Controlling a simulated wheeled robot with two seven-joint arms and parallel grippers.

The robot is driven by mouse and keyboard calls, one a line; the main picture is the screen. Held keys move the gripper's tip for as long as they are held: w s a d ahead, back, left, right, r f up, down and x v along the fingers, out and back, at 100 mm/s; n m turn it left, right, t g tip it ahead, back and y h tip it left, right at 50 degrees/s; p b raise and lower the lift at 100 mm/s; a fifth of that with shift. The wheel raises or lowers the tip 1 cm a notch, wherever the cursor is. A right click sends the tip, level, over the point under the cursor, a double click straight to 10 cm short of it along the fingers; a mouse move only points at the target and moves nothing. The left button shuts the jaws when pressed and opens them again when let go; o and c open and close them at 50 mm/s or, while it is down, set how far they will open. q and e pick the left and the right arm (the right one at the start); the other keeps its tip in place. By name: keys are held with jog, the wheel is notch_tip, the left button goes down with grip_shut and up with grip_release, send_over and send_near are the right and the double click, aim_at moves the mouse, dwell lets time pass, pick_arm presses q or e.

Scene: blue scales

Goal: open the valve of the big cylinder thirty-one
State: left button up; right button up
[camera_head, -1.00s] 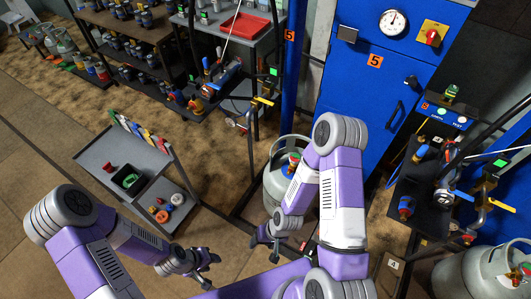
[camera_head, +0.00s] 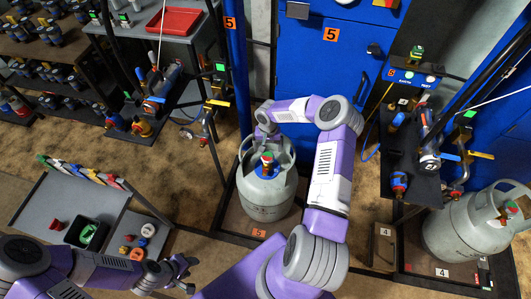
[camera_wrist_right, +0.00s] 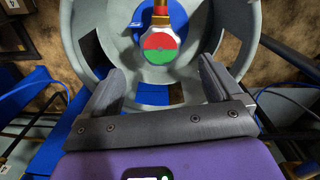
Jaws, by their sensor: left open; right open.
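A big grey cylinder (camera_head: 265,200) stands upright on a floor plate marked 5, with a valve (camera_head: 267,164) inside its open collar. No number thirty-one is readable on it. The right wrist view shows the valve's red and green round knob (camera_wrist_right: 158,48) from close by. My right gripper (camera_wrist_right: 157,82) is open, its fingers apart below the knob and not around it. My left gripper (camera_head: 182,271) is open and empty, low beside the grey cart.
A second grey cylinder (camera_head: 468,232) stands at the right on a plate marked 4. A grey cart (camera_head: 75,205) with coloured items is at the left. A blue cabinet (camera_head: 330,75) stands behind. Black shelves (camera_head: 415,170) with fittings and hoses flank the cylinder.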

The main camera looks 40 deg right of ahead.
aim_at(267, 156)
notch_tip(267, 156, down, 6)
jog(key=shift+f+b, duration=0.1)
jog(key=shift+b, duration=0.65)
jog(key=shift+c, duration=0.3)
jog(key=c, duration=1)
